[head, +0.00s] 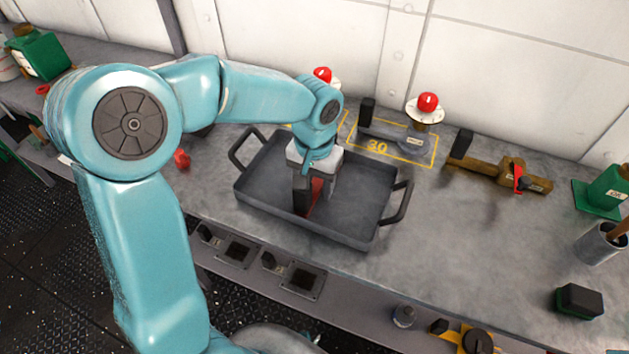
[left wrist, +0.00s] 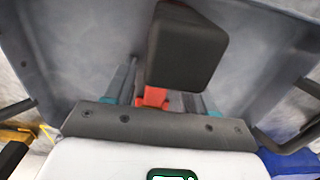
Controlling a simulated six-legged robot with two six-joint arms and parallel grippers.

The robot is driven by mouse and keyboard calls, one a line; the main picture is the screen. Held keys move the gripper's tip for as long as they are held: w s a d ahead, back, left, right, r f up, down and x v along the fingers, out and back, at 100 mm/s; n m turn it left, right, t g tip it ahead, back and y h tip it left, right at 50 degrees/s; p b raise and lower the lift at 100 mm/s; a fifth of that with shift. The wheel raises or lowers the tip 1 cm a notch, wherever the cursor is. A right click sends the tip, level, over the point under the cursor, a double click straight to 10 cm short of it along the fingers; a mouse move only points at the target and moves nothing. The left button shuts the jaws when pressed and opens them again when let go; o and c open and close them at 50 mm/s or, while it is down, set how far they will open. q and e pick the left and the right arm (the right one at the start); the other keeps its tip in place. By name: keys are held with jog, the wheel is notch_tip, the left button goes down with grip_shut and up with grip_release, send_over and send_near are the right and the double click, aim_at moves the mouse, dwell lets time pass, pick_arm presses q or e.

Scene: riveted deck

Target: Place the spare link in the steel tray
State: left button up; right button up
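The steel tray (head: 362,209) is a dark grey pan with two loop handles, standing on the workbench. My left gripper (head: 308,196) points down inside it. A part with a dark block and a red piece, which looks like the spare link (head: 317,193), is at the gripper's fingers. In the left wrist view its dark block (left wrist: 187,48) stands close to the camera and its red piece (left wrist: 154,97) is between the fingers. The block hides part of the fingers, so their grip is unclear. Whether the part touches the tray floor is also unclear. My right gripper is not in view.
Behind the tray a dark-handled tool (head: 392,133) lies by a yellow outline marked 30. A brass tool with a red clip (head: 497,174) lies to the right. A dark green block (head: 579,301) sits front right. Bare bench lies right of the tray.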

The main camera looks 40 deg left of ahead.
pick_arm(q)
jog(key=shift+r, duration=0.3)
notch_tip(320, 180, up, 12)
jog(key=p, duration=0.2)
jog(key=shift+f, duration=0.15)
